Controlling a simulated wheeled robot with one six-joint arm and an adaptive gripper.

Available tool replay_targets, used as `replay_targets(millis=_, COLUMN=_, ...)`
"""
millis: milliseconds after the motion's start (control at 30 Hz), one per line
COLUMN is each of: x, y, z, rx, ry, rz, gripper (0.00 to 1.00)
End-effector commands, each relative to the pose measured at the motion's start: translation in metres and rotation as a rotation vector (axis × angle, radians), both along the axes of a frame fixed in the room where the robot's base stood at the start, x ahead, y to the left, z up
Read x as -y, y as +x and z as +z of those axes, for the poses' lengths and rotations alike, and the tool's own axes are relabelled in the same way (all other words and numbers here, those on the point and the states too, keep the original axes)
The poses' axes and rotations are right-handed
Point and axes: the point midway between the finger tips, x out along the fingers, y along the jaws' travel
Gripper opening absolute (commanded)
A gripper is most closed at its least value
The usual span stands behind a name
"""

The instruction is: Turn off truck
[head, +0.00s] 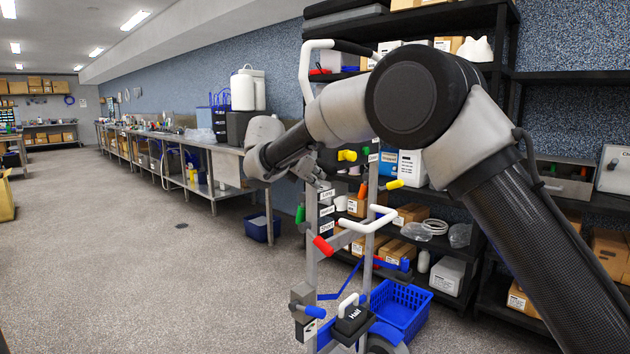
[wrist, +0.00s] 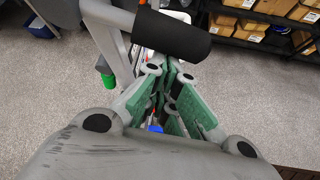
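The truck (head: 311,262) is a grey upright frame with a tall white bent handle (head: 305,85) and several coloured pegs. They include a yellow peg (head: 347,155), a red peg (head: 323,245) and a green peg (head: 299,214). Small labels sit on its post, and a black box marked "Hall" (head: 352,318) is low down. My gripper (head: 318,180) is at the upper part of the frame. A black grip (wrist: 171,36) crosses just beyond the fingers. No switch is identifiable.
A blue basket (head: 401,308) sits low at the truck's right side. Black shelving (head: 565,75) with boxes stands behind. A long workbench (head: 222,150) runs along the left wall, with a blue bin (head: 262,230) at its near end.

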Motion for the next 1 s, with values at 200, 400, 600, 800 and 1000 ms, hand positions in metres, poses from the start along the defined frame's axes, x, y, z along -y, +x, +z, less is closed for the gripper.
replay_targets(millis=200, x=0.005, y=-0.011, z=0.019, rx=-0.11, ry=-0.145, rz=-0.001, gripper=0.0)
replay_targets(millis=400, x=0.009, y=-0.013, z=0.036, rx=-0.222, ry=-0.286, rz=-0.002, gripper=0.0)
replay_targets(millis=600, x=0.011, y=-0.015, z=0.052, rx=-0.27, ry=-0.347, rz=0.0, gripper=0.0)
replay_targets(millis=800, x=0.011, y=-0.015, z=0.062, rx=-0.269, ry=-0.348, rz=-0.001, gripper=0.0)
replay_targets(millis=1000, x=0.011, y=-0.015, z=0.068, rx=-0.268, ry=-0.346, rz=-0.001, gripper=0.0)
